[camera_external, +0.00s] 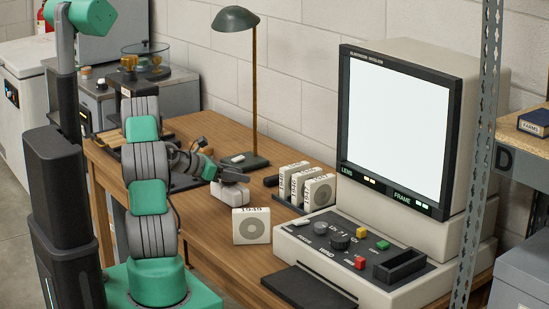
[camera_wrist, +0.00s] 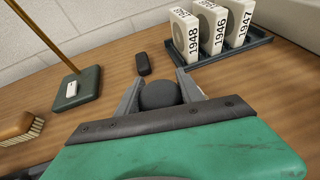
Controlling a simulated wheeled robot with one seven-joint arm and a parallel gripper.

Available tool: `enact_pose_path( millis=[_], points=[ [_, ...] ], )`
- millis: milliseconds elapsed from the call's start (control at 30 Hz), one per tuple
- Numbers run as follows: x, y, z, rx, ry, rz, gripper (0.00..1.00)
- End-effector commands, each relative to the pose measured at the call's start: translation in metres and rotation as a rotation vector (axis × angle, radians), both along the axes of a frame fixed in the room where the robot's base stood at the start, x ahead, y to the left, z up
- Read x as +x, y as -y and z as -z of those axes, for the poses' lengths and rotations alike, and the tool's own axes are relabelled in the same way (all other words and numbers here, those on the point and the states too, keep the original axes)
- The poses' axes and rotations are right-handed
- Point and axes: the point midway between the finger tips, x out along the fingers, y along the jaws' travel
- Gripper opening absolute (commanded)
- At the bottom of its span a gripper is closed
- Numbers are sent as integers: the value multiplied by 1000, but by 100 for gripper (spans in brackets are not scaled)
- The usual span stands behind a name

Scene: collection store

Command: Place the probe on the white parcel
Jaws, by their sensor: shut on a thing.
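My gripper (camera_external: 238,178) is at the middle of the wooden desk, its green hand reaching in from the left. In the wrist view my gripper (camera_wrist: 160,88) is shut on a dark grey, round-ended thing (camera_wrist: 159,96), which I take to be the probe. Most of its body is hidden by the hand. In the external view a pale, rounded block (camera_external: 230,194), which seems to be the white parcel, lies on the desk directly under the fingers. I cannot tell whether the probe touches it. The parcel does not show in the wrist view.
A green lamp (camera_external: 235,20) stands behind, a small white item on its base. A dark rack (camera_wrist: 222,52) holds boxes marked 1948, 1946 and 1947. A dark block (camera_wrist: 143,64) lies left of it. Another numbered box (camera_external: 251,226) stands in front; a large reader (camera_external: 398,190) fills the right.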

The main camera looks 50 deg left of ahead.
Motion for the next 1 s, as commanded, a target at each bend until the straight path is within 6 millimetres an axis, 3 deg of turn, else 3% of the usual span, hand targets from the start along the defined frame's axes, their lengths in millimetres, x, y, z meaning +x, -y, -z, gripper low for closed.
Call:
enact_pose_path(
  millis=[133, 167, 400, 733, 867, 1000],
  points=[
    [0, 0, 2, -2, 0, 0, 2],
    [0, 0, 3, -1, 0, 0, 46],
    [0, 0, 3, -1, 0, 0, 65],
    [-3, -1, -2, 0, 0, -1, 66],
    [-25, -6, -12, -1, 0, -6, 66],
    [-59, -13, -26, 0, -1, -5, 66]
  ],
)
